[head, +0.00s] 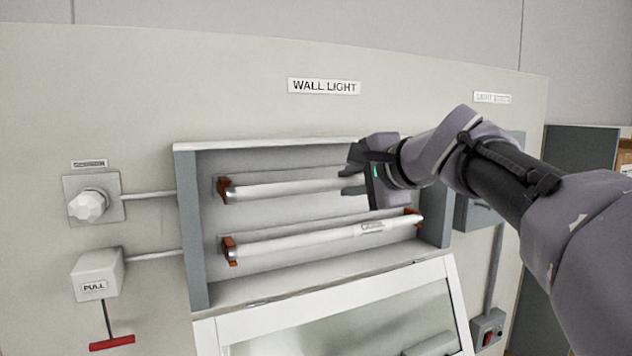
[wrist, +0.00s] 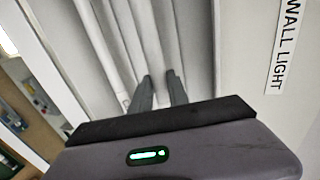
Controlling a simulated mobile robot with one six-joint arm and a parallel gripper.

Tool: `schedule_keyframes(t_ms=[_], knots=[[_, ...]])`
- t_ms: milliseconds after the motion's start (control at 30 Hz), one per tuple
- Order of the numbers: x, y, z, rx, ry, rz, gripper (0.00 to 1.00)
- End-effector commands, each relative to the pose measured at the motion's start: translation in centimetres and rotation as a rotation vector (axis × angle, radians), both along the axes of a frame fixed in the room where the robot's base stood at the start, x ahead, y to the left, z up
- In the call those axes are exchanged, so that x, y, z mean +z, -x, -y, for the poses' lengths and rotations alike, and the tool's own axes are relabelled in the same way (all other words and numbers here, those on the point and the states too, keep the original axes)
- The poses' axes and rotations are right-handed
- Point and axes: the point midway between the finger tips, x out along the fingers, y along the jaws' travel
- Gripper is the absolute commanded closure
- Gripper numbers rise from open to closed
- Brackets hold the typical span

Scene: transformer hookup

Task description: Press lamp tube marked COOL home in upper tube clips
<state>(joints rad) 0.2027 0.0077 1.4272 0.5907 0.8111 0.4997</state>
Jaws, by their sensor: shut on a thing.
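A white lamp tube (head: 285,188) lies along the upper row of the open wall light, its left end at the red-brown upper left clip (head: 223,189). No COOL mark can be read on it. My gripper (head: 352,181) is shut on this tube toward its right end. The gripper and wrist hide the tube's right end and the upper right clip. In the wrist view my fingers (wrist: 160,88) reach to the tube. Whether the tube is fully seated cannot be told.
The grey housing (head: 188,230) has raised side walls around the tubes. Its framed glass cover (head: 340,325) hangs open below. A white knob (head: 88,205) and a PULL box (head: 97,275) with a red handle are at left. A grey box (head: 475,212) is at right behind my arm.

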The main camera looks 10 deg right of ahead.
Motion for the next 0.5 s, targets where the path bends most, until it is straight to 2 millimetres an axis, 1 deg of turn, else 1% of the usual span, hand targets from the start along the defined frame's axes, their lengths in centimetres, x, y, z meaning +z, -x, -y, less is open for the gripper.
schedule_keyframes(t_ms=[500], knots=[[0.0,-1.1,-0.4,0.001,0.000,0.000,1.00]])
